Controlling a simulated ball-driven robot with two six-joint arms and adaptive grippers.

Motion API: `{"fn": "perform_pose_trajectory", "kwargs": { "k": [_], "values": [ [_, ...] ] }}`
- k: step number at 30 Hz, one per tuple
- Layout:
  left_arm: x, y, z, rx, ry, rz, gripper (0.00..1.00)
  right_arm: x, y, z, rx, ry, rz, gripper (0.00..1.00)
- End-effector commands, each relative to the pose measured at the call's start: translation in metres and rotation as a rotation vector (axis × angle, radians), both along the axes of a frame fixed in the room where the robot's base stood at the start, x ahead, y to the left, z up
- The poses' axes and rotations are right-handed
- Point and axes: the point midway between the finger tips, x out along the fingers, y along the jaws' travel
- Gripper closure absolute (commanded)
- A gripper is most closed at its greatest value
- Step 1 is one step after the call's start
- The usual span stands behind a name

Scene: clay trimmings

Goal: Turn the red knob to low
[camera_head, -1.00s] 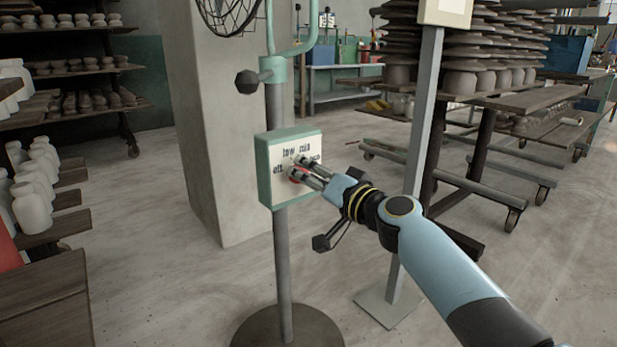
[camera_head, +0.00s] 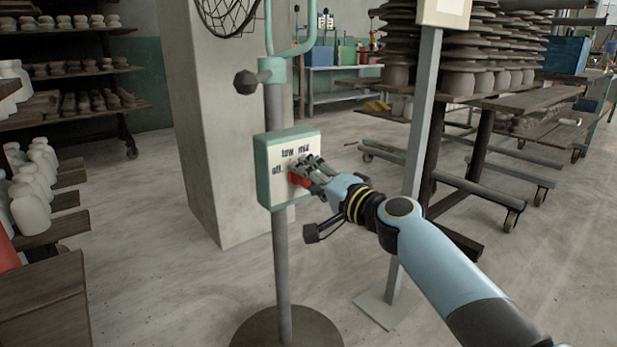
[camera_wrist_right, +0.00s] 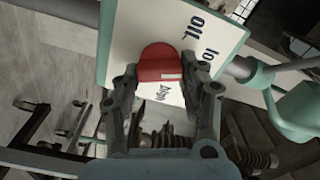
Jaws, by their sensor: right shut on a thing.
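The red knob (camera_head: 296,180) sits on the white face of a green-edged control box (camera_head: 263,176) on a grey pole. My right gripper (camera_head: 304,171) is at the box, shut on the red knob. In the right wrist view the knob (camera_wrist_right: 160,55) is between the two fingers, with a pale mark at its edge. I cannot tell which label the mark faces. My left gripper is not in view.
A round base (camera_head: 287,330) carries the pole, with a wire-guarded fan (camera_head: 228,15) above. A second grey post (camera_head: 420,130) stands right of the box, near my right arm. Pottery shelves (camera_head: 75,70) are at left and a loaded rack (camera_head: 480,85) at right.

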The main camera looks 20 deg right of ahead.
Motion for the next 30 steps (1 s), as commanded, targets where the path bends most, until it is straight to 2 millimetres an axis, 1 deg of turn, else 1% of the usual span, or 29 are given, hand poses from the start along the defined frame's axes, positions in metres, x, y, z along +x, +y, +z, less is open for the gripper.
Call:
{"fn": "perform_pose_trajectory", "kwargs": {
  "k": [6, 7, 9, 12, 19, 23, 26, 30],
  "values": [
    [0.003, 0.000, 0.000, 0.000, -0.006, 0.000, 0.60, 0.000, -0.001, -0.001, -0.002, 0.001, -0.002, 0.90],
    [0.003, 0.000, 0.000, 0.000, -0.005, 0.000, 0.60, 0.000, -0.001, -0.001, -0.002, 0.001, -0.002, 0.54],
    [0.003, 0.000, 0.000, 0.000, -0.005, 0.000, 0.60, 0.000, -0.001, -0.001, -0.003, 0.001, -0.001, 0.45],
    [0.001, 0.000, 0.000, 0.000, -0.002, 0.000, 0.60, 0.000, 0.000, -0.001, -0.002, 0.000, 0.000, 0.35],
    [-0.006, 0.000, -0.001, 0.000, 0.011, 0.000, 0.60, 0.000, 0.000, 0.000, -0.002, 0.000, 0.000, 0.35],
    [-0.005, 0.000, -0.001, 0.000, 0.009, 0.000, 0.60, -0.009, -0.004, -0.001, -0.003, 0.001, -0.001, 0.35],
    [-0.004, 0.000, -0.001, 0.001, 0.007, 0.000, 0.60, -0.025, -0.009, -0.002, -0.004, 0.002, 0.000, 0.35],
    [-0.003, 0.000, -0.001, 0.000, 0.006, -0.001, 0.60, -0.055, -0.020, -0.002, -0.006, 0.002, 0.000, 0.35]
  ]
}}
